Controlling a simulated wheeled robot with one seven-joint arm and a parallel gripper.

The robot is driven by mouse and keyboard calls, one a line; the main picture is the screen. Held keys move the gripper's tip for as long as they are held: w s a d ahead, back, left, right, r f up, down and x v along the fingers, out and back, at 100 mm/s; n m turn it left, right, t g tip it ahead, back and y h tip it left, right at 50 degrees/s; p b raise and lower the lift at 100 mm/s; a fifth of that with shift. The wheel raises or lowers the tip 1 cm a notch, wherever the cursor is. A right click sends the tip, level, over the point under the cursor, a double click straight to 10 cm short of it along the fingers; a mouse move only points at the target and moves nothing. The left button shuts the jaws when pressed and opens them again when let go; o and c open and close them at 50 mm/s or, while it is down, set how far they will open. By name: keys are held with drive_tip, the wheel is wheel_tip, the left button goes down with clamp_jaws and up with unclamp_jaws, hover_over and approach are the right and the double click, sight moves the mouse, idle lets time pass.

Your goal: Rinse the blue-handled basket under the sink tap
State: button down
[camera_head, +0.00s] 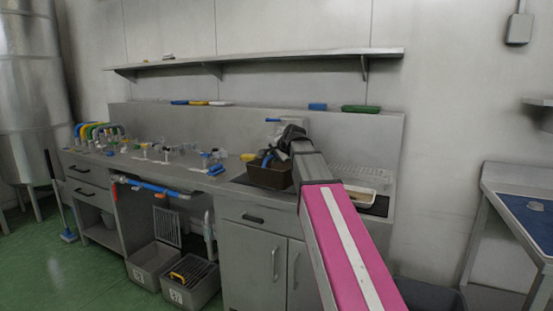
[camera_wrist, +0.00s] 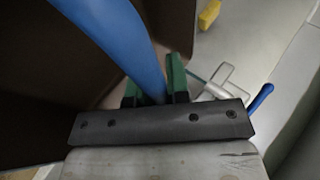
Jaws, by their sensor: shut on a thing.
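The brown basket (camera_head: 270,176) with a blue handle (camera_head: 267,160) is at the sink area of the steel counter, below the back wall. In the wrist view the blue handle (camera_wrist: 118,38) runs between the green fingertips of my gripper (camera_wrist: 154,84), which is shut on it. The basket's dark brown inside (camera_wrist: 40,75) fills the left of that view. A pale fitting with a blue lever, apparently the tap (camera_head: 273,120), shows just behind my gripper in the head view. Whether water runs, and whether the basket touches the sink floor, I cannot tell.
A wire rack (camera_head: 362,174) and a white tray (camera_head: 360,195) lie right of the basket. Small valves and fittings (camera_head: 165,152) crowd the counter's left. A yellow item (camera_head: 248,157) lies beside the basket. Grey crates (camera_head: 190,284) stand below. A long shelf (camera_head: 270,57) hangs above.

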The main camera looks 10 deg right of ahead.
hover_over(276, 167)
drive_tip(key=w+a, duration=0.1)
drive_tip(key=a, duration=0.3)
drive_tip(key=shift+f, duration=1.05)
drive_tip(key=shift+w+d, duration=0.1)
drive_tip(key=shift+d, duration=0.2)
drive_tip(key=shift+d, duration=0.3)
drive_tip(key=shift+a, duration=0.2)
idle(0.3)
drive_tip(key=shift+a, duration=0.35)
drive_tip(key=shift+s, duration=0.2)
